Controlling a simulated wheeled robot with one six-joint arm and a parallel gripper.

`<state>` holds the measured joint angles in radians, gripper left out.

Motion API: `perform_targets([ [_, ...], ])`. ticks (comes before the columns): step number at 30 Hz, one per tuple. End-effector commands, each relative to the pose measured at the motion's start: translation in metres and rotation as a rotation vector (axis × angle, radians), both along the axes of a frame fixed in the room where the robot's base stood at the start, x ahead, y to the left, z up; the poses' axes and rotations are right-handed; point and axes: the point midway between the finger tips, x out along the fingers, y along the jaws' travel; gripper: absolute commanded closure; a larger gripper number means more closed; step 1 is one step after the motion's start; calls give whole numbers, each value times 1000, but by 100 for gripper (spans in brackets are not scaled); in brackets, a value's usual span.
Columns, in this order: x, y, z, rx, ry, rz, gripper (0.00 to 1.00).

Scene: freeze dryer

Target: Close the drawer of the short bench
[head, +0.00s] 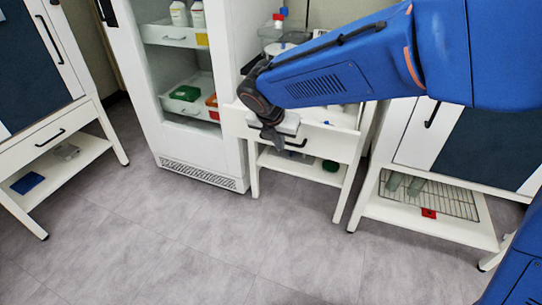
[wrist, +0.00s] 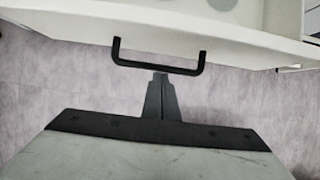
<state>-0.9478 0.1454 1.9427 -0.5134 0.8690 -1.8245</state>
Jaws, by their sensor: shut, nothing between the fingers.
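The short bench (head: 344,188) is white and stands in the middle of the head view, beside the freeze dryer. Its drawer (head: 236,124) is pulled out, and its front shows in the wrist view (wrist: 250,38) with part of the inside above it. The black drawer handle (wrist: 160,68) is a bar on that front; in the head view it is partly hidden by my gripper (head: 272,138). My gripper is shut and empty, and its fingertips (wrist: 160,76) point at the drawer front, at the handle's middle. I cannot tell whether they touch.
The white freeze dryer (head: 205,160) stands open left of the bench, with bottles and bins on its shelves. A bench with a wire rack (head: 440,198) stands right. Another bench (head: 75,160) stands far left. The grey floor (head: 190,240) in front is clear.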

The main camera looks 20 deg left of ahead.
Motion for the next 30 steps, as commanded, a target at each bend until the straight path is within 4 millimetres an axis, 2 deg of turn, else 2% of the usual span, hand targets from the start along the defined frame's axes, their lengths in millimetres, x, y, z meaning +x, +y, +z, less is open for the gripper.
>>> perform_targets([
  [1,17,-2,-1,-1,0,-5,100],
  [3,37,-4,0,-1,-1,-5,100],
  [18,171,-14,0,0,-1,-2,100],
  [24,211,-17,0,0,-1,-1,100],
  [30,235,-18,0,0,-1,0,100],
])
